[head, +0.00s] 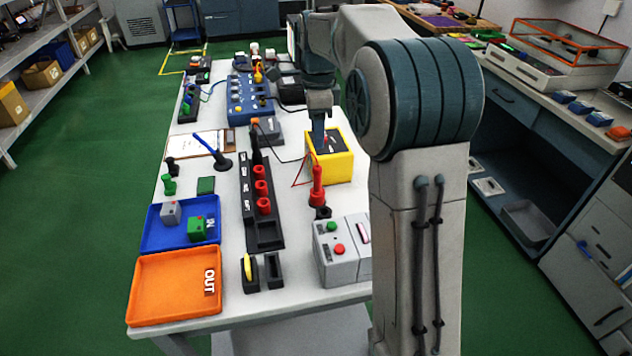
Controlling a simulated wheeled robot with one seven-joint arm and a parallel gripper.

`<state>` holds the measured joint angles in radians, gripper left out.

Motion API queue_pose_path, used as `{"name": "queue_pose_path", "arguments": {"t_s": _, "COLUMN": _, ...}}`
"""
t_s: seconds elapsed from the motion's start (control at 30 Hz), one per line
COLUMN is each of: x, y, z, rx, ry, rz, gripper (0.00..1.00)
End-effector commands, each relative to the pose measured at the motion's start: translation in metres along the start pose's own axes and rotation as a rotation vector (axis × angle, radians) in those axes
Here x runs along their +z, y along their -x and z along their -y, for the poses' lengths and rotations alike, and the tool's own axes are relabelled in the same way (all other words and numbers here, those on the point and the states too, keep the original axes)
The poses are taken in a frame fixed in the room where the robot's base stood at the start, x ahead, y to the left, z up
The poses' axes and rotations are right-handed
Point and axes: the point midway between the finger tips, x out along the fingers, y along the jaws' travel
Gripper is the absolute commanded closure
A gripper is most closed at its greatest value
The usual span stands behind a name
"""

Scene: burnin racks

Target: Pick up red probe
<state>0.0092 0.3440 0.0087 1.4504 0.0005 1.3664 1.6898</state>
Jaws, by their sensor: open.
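The red probe (317,186) stands upright in a small black holder (323,212) on the white table, in front of the yellow meter box (341,167). A thin red lead loops at the left of the box, near the probe. My gripper (318,137) points down over the yellow box, behind and above the probe and apart from it. It is open; its fingertips are small in the view, and I see nothing held.
A grey box (338,262) with green and red buttons stands in front of the probe. A black rack (264,235) with red pieces is to its left. Blue (152,239) and orange trays (147,300) lie further left. My arm hides the table's right side.

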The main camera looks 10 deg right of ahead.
Motion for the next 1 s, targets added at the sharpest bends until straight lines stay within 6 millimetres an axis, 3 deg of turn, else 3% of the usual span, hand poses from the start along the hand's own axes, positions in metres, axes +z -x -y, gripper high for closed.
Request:
{"name": "queue_pose_path", "arguments": {"t_s": 0.17, "x": 0.001, "y": -0.020, "z": 0.005, "rx": 0.008, "ry": -0.041, "rz": -0.001, "gripper": 0.53}}
{"name": "queue_pose_path", "arguments": {"t_s": 0.43, "x": 0.000, "y": -0.071, "z": 0.004, "rx": 0.008, "ry": -0.040, "rz": 0.000, "gripper": 0.53}}
{"name": "queue_pose_path", "arguments": {"t_s": 0.73, "x": 0.001, "y": -0.096, "z": 0.004, "rx": 0.007, "ry": -0.037, "rz": 0.000, "gripper": 0.53}}
{"name": "queue_pose_path", "arguments": {"t_s": 1.0, "x": 0.000, "y": -0.135, "z": 0.002, "rx": 0.007, "ry": -0.038, "rz": -0.001, "gripper": 0.53}}
